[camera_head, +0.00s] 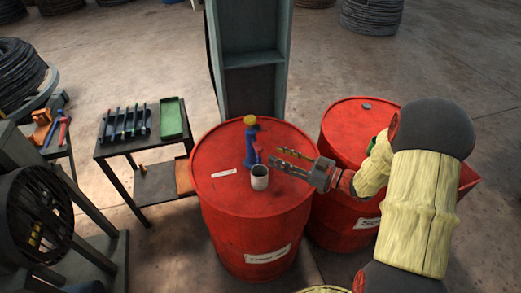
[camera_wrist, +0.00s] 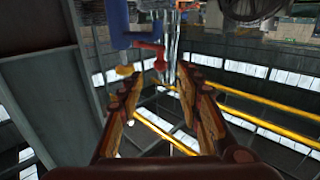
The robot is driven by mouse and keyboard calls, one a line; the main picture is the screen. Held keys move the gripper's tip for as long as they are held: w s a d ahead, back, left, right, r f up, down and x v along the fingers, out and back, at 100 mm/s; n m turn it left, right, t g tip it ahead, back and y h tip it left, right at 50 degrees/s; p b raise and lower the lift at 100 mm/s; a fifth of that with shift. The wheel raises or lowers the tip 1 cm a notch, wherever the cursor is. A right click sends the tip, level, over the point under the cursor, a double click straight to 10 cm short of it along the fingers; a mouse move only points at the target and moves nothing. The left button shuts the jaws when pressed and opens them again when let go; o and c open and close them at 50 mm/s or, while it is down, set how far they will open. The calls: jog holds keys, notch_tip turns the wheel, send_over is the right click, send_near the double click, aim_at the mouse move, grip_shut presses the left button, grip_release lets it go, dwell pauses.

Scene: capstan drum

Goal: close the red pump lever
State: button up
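The blue pump (camera_head: 250,147) with a yellow top (camera_head: 249,120) stands upright on the left red drum (camera_head: 245,225). Its red lever (camera_head: 258,151) is on the pump's right side. A pale cup (camera_head: 260,178) stands in front of it. My gripper (camera_head: 274,159) is open and empty, just right of the lever, fingers pointing left. In the wrist view the red lever (camera_wrist: 157,52) shows ahead, near the fingertips of my gripper (camera_wrist: 160,76); I cannot tell whether they touch. The blue pump (camera_wrist: 118,22) is at the upper left there.
A white strip (camera_head: 223,173) lies on the left drum. A second red drum (camera_head: 345,120) stands close on the right, partly behind my arm. A grey column (camera_head: 250,65) rises behind the left drum. A small table (camera_head: 120,150) with tools and a green tray (camera_head: 173,119) is at left.

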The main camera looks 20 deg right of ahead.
aim_at(260, 147)
jog(key=x, duration=0.5)
jog(key=b+x, duration=0.1)
jog(key=x, duration=0.1)
jog(key=shift+w+a+r, duration=0.25)
jog(key=shift+a, duration=0.1)
jog(key=shift+c, duration=1.3)
grip_shut()
